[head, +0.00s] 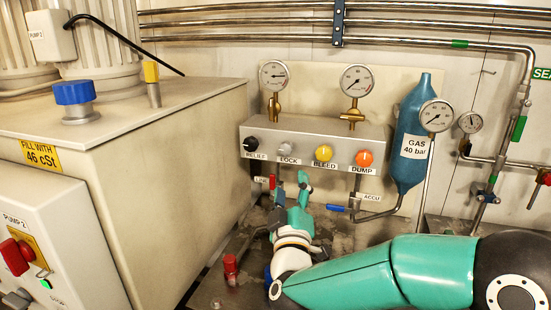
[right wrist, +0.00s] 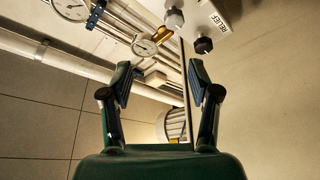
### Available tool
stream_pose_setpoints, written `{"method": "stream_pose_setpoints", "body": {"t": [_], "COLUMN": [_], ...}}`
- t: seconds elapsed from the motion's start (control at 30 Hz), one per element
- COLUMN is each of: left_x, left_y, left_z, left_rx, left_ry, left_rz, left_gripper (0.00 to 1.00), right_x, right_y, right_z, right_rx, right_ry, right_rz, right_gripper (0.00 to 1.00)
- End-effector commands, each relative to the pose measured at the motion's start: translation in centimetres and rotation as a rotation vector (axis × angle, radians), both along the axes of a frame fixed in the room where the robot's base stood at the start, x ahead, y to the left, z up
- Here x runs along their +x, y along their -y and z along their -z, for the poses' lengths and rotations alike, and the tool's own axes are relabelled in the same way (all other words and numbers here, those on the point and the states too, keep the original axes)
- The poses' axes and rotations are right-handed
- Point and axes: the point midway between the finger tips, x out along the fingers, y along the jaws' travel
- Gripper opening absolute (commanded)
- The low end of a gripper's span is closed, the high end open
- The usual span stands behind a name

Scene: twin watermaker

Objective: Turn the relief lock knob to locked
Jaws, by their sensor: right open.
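The lock knob (head: 286,148) is the pale grey knob above the LOCK label on the grey valve panel (head: 318,128) in the head view. It also shows in the right wrist view (right wrist: 174,20), near the top edge. Its exact turned position is too small to tell. The black relief knob (head: 251,144) is just left of it and also shows in the right wrist view (right wrist: 204,45). My right gripper (head: 291,185) is below the panel, under the lock knob and apart from it. Its fingers are open and empty (right wrist: 160,78). My left gripper is not in view.
A yellow bleed knob (head: 323,153) and an orange dump knob (head: 365,158) are right of the lock knob. A blue gas bottle (head: 411,130) stands right of the panel. A large beige tank (head: 150,140) fills the left. A red-handled valve (head: 230,265) is low at the front.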

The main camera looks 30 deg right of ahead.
Motion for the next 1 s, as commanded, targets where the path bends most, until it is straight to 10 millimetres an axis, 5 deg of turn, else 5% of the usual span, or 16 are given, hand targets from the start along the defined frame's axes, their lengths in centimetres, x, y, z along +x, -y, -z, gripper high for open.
{"method": "stream_pose_setpoints", "body": {"t": [0.2,0.47,1.0], "left_x": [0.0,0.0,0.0], "left_y": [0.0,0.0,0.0], "left_z": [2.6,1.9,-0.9], "left_rx": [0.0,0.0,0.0], "left_ry": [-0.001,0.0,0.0], "left_rz": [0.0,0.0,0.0], "left_gripper": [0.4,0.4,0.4], "right_x": [0.4,2.1,10.9], "right_y": [-0.5,0.6,6.7], "right_z": [2.6,1.9,-1.1], "right_rx": [0.0,0.001,0.0], "right_ry": [0.0,0.0,0.0], "right_rz": [-0.01,-0.008,-0.004], "right_gripper": [0.61,0.61,0.61]}}
